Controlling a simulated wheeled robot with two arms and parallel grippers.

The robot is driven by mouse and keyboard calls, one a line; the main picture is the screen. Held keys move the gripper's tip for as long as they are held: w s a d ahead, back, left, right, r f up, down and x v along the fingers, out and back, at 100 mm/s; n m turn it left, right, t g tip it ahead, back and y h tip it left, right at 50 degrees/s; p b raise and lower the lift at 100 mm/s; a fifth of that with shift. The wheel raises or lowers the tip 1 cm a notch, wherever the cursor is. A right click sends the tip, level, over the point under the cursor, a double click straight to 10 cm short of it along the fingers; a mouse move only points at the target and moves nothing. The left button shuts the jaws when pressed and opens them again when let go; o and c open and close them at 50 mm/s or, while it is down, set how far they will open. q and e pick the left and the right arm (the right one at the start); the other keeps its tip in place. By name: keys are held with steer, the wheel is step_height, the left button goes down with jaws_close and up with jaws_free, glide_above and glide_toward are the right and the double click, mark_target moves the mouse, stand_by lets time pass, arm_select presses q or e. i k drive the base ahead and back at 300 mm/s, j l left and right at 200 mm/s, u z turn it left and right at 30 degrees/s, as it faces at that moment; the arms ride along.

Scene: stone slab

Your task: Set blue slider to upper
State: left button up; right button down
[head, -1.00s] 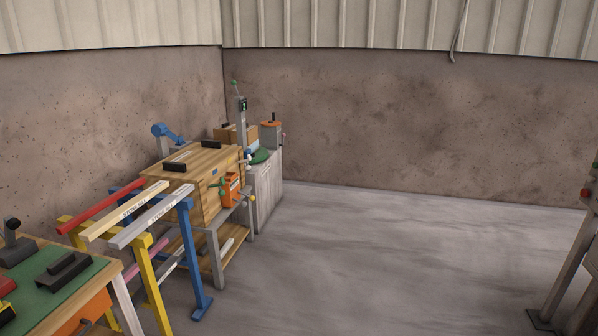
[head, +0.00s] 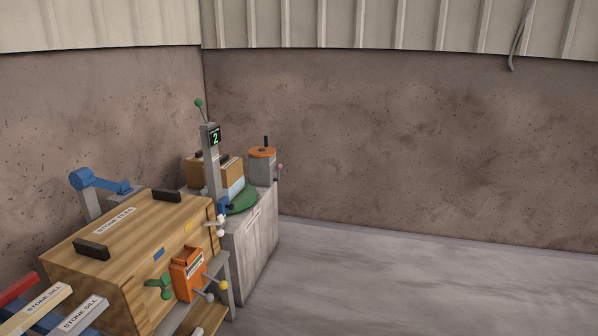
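No part labelled as a slider can be made out for certain. A small blue piece (head: 222,207) shows at the foot of a grey post (head: 211,165), close to white knobs (head: 220,231); its exact position along any track is too small to tell. The post carries a dark display (head: 215,137) with a green "2" and a lever with a green ball (head: 199,103) on top. A larger blue jointed arm (head: 95,181) stands behind the wooden chest at the left. Neither of my grippers is in view.
A grey cabinet (head: 252,240) with a green disc (head: 241,200) stands behind. The floor (head: 400,290) at right is clear.

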mark_target(223, 206)
steer(key=i, duration=0.8)
steer(key=i+u, duration=0.1)
steer(key=i, duration=0.7)
steer(key=i+l, duration=0.15)
steer(key=i, duration=0.65)
steer(key=i+u, duration=0.2)
steer(key=i, duration=0.15)
steer(key=i+j, duration=0.1)
steer(key=j, duration=0.2)
steer(key=i+j, duration=0.1)
steer(key=j, duration=0.2)
